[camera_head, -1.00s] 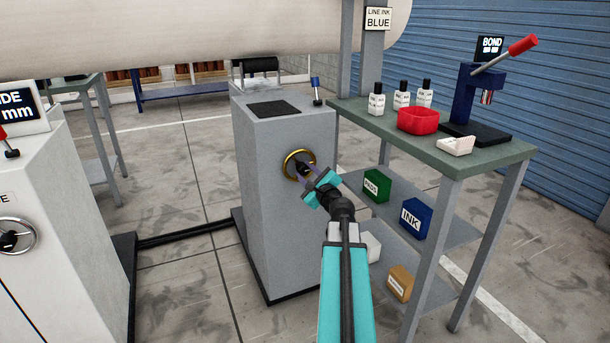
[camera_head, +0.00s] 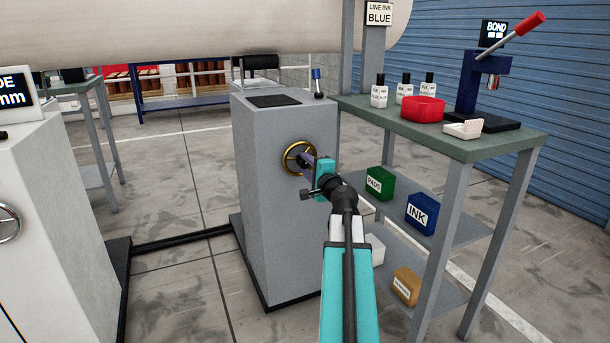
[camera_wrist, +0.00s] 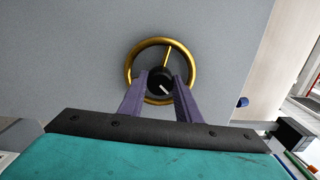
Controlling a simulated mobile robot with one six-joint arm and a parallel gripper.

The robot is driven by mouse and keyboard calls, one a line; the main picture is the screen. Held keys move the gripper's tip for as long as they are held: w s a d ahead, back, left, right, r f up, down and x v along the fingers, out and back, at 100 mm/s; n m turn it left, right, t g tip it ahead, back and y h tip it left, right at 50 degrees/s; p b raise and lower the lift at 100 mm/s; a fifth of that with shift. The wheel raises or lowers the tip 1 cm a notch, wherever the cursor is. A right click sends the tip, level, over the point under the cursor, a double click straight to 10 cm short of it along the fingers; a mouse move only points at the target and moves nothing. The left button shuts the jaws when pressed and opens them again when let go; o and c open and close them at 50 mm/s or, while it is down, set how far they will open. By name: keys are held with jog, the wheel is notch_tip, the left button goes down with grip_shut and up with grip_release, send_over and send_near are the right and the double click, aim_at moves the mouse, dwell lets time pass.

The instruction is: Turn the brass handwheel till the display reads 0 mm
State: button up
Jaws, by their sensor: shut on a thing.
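The brass handwheel (camera_head: 287,153) is mounted on the side of a grey cabinet (camera_head: 270,220). My gripper (camera_head: 304,162) reaches it from the right. In the wrist view the brass ring (camera_wrist: 132,57) shows with one spoke going up, and my gripper's two purple fingers (camera_wrist: 161,82) are shut on the black knob (camera_wrist: 155,74) at the wheel. A white mark shows on the knob. The display (camera_head: 14,90) at the left edge is cut off; only the ends of its text, "DE" and "mm", show, so its number cannot be read.
A green-topped bench (camera_head: 450,143) on the right holds bottles, a red bowl (camera_head: 426,108) and a blue lever press (camera_head: 482,85). Boxes sit on its lower shelf. A white machine (camera_head: 60,220) stands at left.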

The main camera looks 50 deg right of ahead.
jog(key=n+b, duration=0.4)
jog(key=shift+w+f, duration=0.1)
jog(key=shift+n+b, duration=1.05)
jog(key=shift+n, duration=0.15)
jog(key=shift+r, duration=0.25)
jog(key=o, duration=1.1)
jog(key=shift+c, duration=0.2)
jog(key=shift+f, duration=0.1)
jog(key=shift+a, duration=0.1)
